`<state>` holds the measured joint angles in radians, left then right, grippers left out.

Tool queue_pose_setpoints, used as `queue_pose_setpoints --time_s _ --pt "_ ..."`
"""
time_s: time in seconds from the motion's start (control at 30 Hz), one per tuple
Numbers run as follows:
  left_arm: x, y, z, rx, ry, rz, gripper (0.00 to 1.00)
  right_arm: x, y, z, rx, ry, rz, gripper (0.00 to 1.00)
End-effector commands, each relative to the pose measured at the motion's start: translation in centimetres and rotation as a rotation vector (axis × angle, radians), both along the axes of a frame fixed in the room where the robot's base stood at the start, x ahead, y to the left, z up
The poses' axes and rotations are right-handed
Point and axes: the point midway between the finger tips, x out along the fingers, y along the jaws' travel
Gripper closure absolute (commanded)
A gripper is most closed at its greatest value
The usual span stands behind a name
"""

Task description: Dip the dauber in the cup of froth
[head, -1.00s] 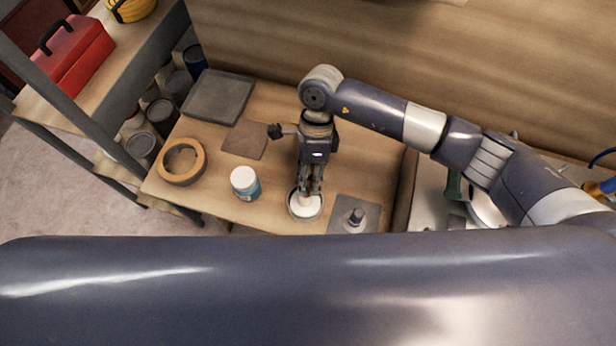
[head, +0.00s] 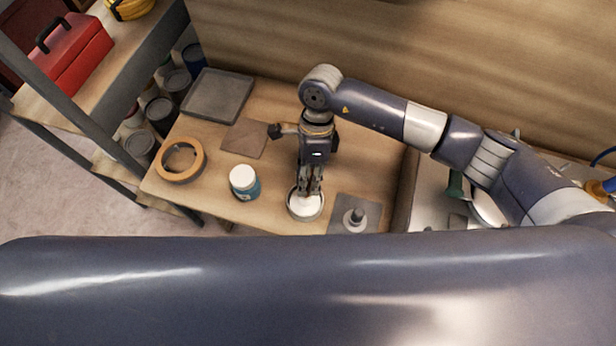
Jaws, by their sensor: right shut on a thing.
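The cup of froth (head: 306,210) stands on the wooden bench near its front edge, a round grey cup with white froth in it. My right gripper (head: 310,190) points down right over the cup, its fingers shut on the dauber. The dauber itself is mostly hidden by the fingers, and I cannot tell how deep its tip sits in the froth. My left gripper is out of view.
A white-lidded blue jar (head: 244,182) stands left of the cup. A grey plate with a knob-like piece (head: 355,219) lies to the right. A tape roll (head: 181,160), brown square sheet (head: 244,138) and grey tray (head: 218,95) lie further left. Shelves (head: 100,110) flank the bench.

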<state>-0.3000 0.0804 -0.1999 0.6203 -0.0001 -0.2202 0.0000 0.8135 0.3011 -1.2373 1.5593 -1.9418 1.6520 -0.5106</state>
Motion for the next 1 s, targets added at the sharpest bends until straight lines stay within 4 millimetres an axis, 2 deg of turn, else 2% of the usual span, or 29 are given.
queue_pose_setpoints --time_s 1.0 --pt "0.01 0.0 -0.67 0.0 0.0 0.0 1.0 -0.07 -0.06 -0.28 -0.002 0.001 0.0 1.0"
